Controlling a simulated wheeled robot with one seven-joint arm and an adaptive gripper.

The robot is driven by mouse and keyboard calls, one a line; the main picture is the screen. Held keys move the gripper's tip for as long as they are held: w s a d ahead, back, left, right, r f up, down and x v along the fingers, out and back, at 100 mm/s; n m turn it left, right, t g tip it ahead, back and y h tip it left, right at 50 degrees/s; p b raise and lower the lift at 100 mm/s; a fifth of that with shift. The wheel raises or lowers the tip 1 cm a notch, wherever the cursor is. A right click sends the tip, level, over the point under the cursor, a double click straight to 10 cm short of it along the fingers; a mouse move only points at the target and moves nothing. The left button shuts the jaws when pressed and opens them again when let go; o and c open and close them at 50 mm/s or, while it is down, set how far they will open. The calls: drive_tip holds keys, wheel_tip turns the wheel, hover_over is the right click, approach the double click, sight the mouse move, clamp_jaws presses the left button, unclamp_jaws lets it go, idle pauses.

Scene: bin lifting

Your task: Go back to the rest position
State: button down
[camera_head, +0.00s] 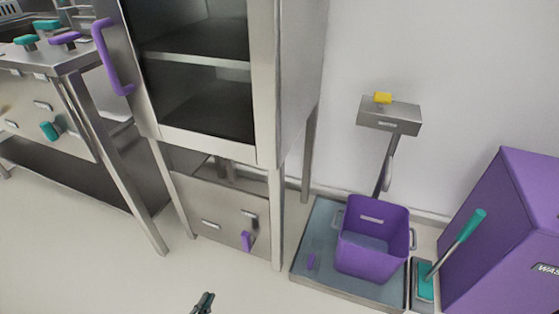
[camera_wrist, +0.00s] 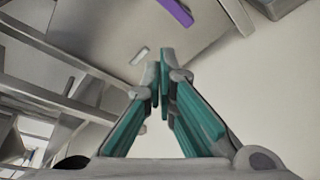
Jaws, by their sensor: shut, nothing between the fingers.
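My gripper (camera_head: 204,299) shows at the bottom edge of the head view, over the bare floor, with only its tip in the picture. In the wrist view my gripper (camera_wrist: 160,75) has its teal-padded fingers brought together at the tips, with nothing between them. The purple bin (camera_head: 373,238) stands upright on a grey platform scale (camera_head: 345,283) at the right, well apart from my gripper. Something grey-blue shows inside the bin.
A steel cabinet (camera_head: 205,130) with a purple handle (camera_head: 110,55) stands at the centre left, beside a steel table (camera_head: 60,62). A purple waste container (camera_head: 510,225) and a teal-handled tool (camera_head: 455,245) stand at the right. The floor (camera_head: 130,275) in front is clear.

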drive_tip(key=w+d+r+m+g+h, duration=0.2)
drive_tip(key=w+d+r+m, duration=0.1)
drive_tip(key=r, duration=0.4)
drive_tip(key=w+d+r+m+g+h, duration=0.2)
drive_tip(key=w+d+r+m+h, duration=0.15)
drive_tip(key=r, duration=0.45)
drive_tip(key=w+d+r+m+g+h, duration=0.1)
drive_tip(key=w+d+r+m+g, duration=0.1)
drive_tip(key=w+r, duration=0.35)
drive_tip(key=s+d+r+m+g, duration=0.3)
drive_tip(key=d+r+m+g, duration=0.45)
drive_tip(key=d+r, duration=1.25)
drive_tip(key=s+d+r+m+g+y, duration=0.3)
drive_tip(key=s+d+r+m+y, duration=0.15)
drive_tip(key=s+d+r, duration=0.75)
drive_tip(key=s+m+t+y, duration=0.2)
drive_tip(key=s+m+y, duration=0.25)
drive_tip(key=s, duration=1.15)
wheel_tip(320, 180, up, 32)
drive_tip(key=n+t+p, duration=0.1)
drive_tip(key=t+p, duration=0.2)
drive_tip(key=p, duration=2.8)
drive_tip(key=shift+s+d+r+t, duration=0.15)
drive_tip(key=shift+s+d+t, duration=0.05)
drive_tip(key=shift+d+t, duration=0.15)
